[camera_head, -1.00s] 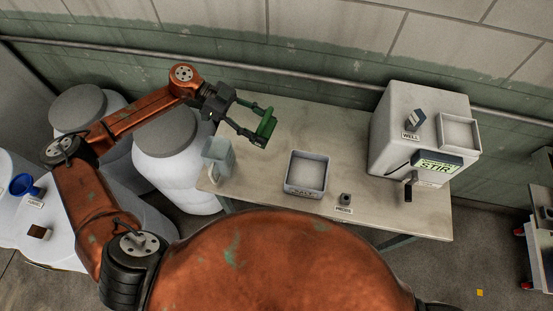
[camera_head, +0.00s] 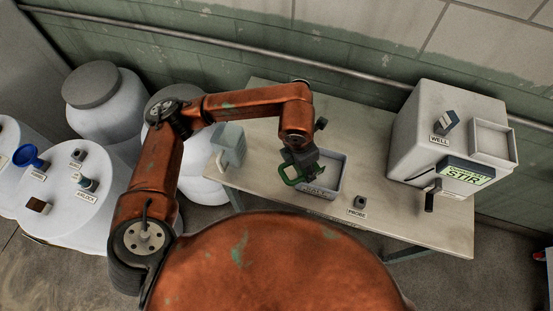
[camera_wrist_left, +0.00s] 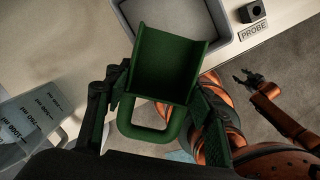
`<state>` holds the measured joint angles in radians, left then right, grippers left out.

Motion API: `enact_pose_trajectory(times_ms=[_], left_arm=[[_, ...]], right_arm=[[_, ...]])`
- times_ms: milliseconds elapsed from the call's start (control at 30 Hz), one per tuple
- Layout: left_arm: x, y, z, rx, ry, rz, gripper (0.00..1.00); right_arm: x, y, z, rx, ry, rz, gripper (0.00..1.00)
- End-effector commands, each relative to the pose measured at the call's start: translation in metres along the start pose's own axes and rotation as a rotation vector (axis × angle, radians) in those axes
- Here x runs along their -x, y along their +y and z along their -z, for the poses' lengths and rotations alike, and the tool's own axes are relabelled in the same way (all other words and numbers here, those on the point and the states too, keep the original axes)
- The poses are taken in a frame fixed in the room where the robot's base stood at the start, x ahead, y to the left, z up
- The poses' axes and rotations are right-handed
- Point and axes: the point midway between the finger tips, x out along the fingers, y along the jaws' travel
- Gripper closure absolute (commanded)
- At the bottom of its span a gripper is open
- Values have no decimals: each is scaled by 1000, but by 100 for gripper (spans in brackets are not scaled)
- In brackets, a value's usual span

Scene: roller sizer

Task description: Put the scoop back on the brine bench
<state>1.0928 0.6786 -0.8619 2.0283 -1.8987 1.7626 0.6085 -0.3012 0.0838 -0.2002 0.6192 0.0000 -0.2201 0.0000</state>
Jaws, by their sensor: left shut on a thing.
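My left gripper (camera_head: 299,172) is shut on the green scoop (camera_head: 310,172). It holds the scoop over the front left part of the grey tray on the bench (camera_head: 405,215). In the left wrist view the scoop (camera_wrist_left: 168,62) shows its open square pan and looped handle, with the gripper's fingers (camera_wrist_left: 158,112) on either side of the handle. The pan overlaps the tray in that view; I cannot tell whether they touch. My right gripper (camera_wrist_left: 244,78) shows small in the left wrist view, low beyond the bench; its opening is unclear.
The open grey tray (camera_head: 331,167) stands mid-bench. A probe holder (camera_head: 360,202) stands to its right. A clear measuring jug (camera_head: 228,146) is at the bench's left end. A white stirring machine (camera_head: 440,135) fills the right end. White drums (camera_head: 105,105) stand at the left.

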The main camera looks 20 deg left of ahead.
Motion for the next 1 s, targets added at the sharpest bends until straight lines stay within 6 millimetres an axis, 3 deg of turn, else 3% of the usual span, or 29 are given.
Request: enact_pose_trajectory(times_ms=[167, 500, 700, 1000], left_arm=[[-6, 17, 2, -31, -24, 6, 100], [-36, 92, 33, -27, -21, 6, 100], [-69, 116, 47, -30, -22, 8, 100], [-86, 131, 54, -33, -24, 8, 100]], right_arm=[[-1, -2, 0, -1, 0, 2, 60], [0, -7, 2, -4, 3, 7, 60], [-2, -7, 2, -4, 3, 7, 60], [-2, -5, 2, -3, 3, 5, 60]])
